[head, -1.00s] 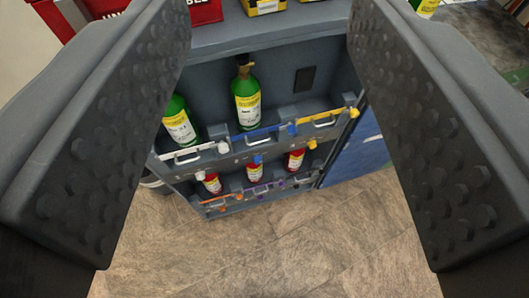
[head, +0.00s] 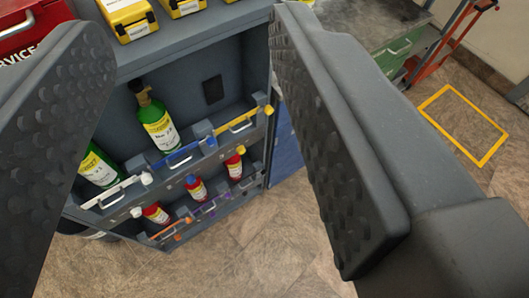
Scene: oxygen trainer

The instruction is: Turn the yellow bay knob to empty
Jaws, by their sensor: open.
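A grey rack holds upright bays closed by coloured bars. The yellow bar (head: 240,122) crosses the upper right bay, which shows no bottle, only a dark panel on its back wall. A yellow end piece (head: 268,110) sits at the bar's right end. A smaller yellow knob (head: 241,149) shows just below the bar, above a red bottle. Which way either yellow piece is turned is too small to tell. My gripper (head: 185,40) is open and empty. Its two dark studded fingers frame the rack, with the yellow bar between them, close to the right finger in the picture.
Green bottles (head: 158,124) stand in the bays behind the blue bar (head: 185,155) and white bar (head: 110,191). Red bottles (head: 196,189) sit below. Yellow cases (head: 128,18) and a red box (head: 30,28) lie on top. The floor (head: 235,262) in front is clear.

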